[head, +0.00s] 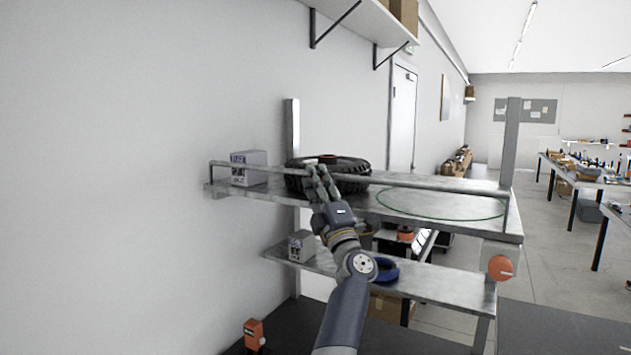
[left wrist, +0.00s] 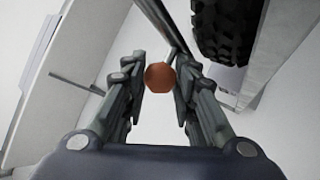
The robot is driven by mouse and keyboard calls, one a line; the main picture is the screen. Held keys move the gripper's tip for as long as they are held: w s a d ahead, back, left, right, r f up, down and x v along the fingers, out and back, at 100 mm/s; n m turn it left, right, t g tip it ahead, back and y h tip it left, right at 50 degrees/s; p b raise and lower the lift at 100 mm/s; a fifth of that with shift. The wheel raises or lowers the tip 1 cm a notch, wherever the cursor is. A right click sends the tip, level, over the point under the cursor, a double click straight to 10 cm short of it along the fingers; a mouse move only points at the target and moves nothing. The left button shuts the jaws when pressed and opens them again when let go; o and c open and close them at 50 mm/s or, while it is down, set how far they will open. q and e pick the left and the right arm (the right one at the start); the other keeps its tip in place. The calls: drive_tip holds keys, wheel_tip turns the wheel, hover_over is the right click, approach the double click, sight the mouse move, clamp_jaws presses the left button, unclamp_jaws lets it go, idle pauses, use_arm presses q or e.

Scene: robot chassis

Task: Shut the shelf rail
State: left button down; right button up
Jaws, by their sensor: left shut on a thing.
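The shelf rail (head: 425,182) is a thin grey bar running along the front of the upper shelf (head: 350,203), slightly above its surface. A short upright stands at its left end, and its right end is by the right post. My left gripper (head: 317,172) is at the rail's middle, in front of the tyre, with its fingers closed around the rail. In the left wrist view the rail (left wrist: 166,25) runs up from between the fingers, and a round orange-brown knob (left wrist: 160,77) sits between them. I cannot tell whether the rail is latched. My right gripper is out of view.
A black tyre (head: 350,174) and a grey box (head: 249,167) stand on the upper shelf; a green ring outline (head: 440,217) marks its bare right part. The lower shelf (head: 440,287) holds a small box (head: 301,246) and a blue ring (head: 386,271). A wall is at left.

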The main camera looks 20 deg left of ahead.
use_arm(q)
wheel_tip(320, 180, up, 2)
drive_tip(key=shift+s, duration=0.15)
drive_tip(key=c, duration=1.2)
unclamp_jaws()
drive_tip(key=shift+c, duration=0.2)
drive_tip(key=shift+w+a+f, duration=0.4)
drive_tip(key=shift+w+f, duration=0.1)
drive_tip(key=shift+w, duration=0.1)
drive_tip(key=shift+s+d, duration=0.2)
drive_tip(key=shift+d, duration=0.1)
drive_tip(key=shift+s+d+f, duration=0.15)
drive_tip(key=shift+d+f, duration=0.1)
drive_tip(key=shift+f, duration=0.05)
drive_tip(key=v, duration=0.6)
drive_tip(key=shift+s+a+f, duration=0.15)
drive_tip(key=shift+s+f, duration=0.1)
drive_tip(key=shift+w, duration=0.1)
